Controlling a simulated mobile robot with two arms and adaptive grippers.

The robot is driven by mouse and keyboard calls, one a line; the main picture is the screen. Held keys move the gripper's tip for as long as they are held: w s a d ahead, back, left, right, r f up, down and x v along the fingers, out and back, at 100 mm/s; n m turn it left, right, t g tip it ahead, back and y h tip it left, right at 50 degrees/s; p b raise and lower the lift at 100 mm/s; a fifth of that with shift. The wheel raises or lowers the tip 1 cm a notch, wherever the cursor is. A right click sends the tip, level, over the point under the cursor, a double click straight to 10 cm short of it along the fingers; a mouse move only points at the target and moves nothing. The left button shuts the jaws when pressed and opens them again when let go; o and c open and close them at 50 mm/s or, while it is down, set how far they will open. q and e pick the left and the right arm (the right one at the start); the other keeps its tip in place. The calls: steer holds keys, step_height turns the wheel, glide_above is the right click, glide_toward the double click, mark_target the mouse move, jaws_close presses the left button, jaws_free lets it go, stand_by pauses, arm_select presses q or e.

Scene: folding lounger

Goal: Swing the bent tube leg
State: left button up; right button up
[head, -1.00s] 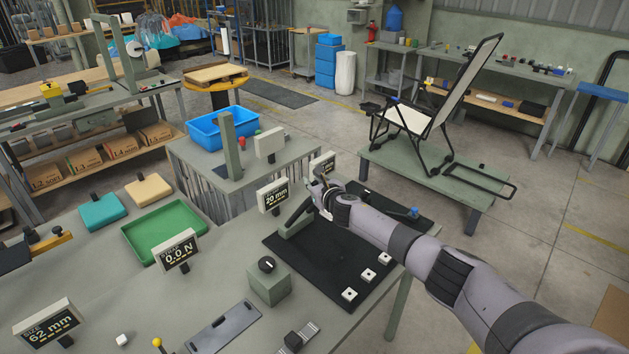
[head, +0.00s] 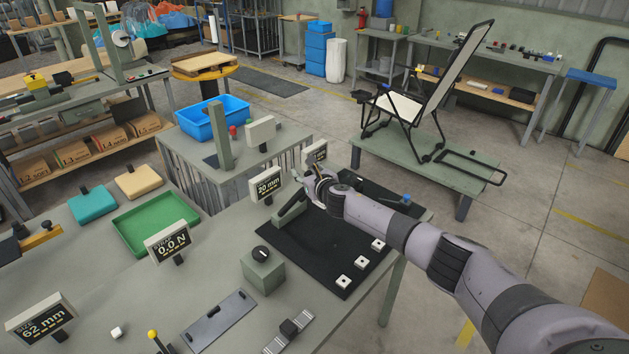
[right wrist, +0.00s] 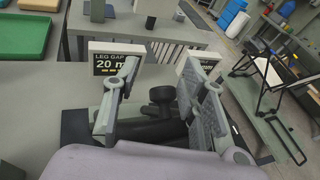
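The folding lounger (head: 400,107) stands on a low green bench at the right of the head view, its back panel tilted up. A black bent tube leg (head: 482,180) reaches out low past the bench's right end. It also shows at the right of the right wrist view (right wrist: 290,148). My right gripper (head: 306,186) is over the dark mat on the near table, well apart from the lounger. In the right wrist view its fingers (right wrist: 160,78) are spread, with no held thing visible; dark shapes show behind the gap. My left gripper is in neither view.
A "20 mm" sign (head: 268,186), labelled LEG GAP in the wrist view, stands just beyond my right gripper. The dark mat (head: 300,250) carries white blocks (head: 360,262). The low green bench (head: 400,155) stands beyond the table. Open floor (head: 520,240) lies right of it.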

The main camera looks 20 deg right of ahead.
steer(key=v, duration=1.1)
steer(key=shift+a+f, duration=0.1)
steer(key=shift+a, duration=0.15)
